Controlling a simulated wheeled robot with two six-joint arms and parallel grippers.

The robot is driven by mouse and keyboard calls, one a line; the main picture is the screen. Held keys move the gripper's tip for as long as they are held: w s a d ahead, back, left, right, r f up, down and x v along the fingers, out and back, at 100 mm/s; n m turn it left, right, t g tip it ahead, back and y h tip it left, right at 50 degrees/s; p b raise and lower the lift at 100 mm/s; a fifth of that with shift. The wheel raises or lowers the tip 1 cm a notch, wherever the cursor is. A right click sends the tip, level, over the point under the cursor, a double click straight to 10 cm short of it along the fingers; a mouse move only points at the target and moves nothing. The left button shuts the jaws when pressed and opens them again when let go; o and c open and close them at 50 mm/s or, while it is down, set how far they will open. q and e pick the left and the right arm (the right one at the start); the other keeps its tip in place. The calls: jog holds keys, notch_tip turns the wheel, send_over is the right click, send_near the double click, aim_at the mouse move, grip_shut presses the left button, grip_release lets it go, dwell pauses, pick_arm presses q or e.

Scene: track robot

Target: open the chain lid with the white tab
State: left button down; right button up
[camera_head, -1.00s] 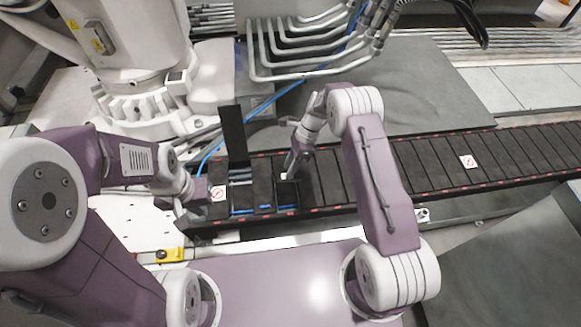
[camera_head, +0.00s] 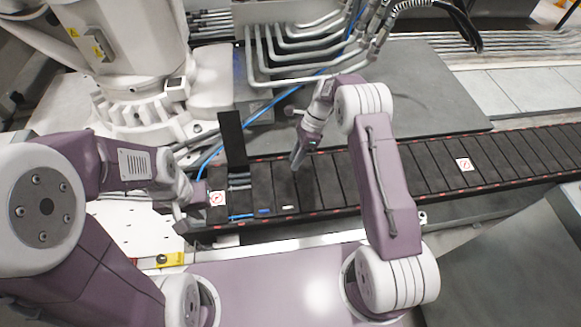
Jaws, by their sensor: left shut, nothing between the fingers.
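The chain lid with the white tab (camera_head: 288,207) lies flat in the black cable chain, its tab at the near edge. My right gripper (camera_head: 296,167) points down over the far part of this lid, away from the tab. Its fingers overlap in this view, so I cannot tell if they are apart or if they touch the lid. My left gripper (camera_head: 198,194) is shut and empty at the left end of the chain, beside a lid with a red-and-white sticker.
Left of the white-tab lid is a flat lid with a blue tab (camera_head: 264,211). Further left, a black lid (camera_head: 232,138) stands upright, its compartment open with cables inside. Grey pipes (camera_head: 285,50) rise behind the chain. More flat lids (camera_head: 430,165) run right.

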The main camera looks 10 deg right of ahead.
jog(key=v, duration=0.2)
jog(key=shift+w+d+r, duration=0.1)
jog(key=shift+r, duration=0.2)
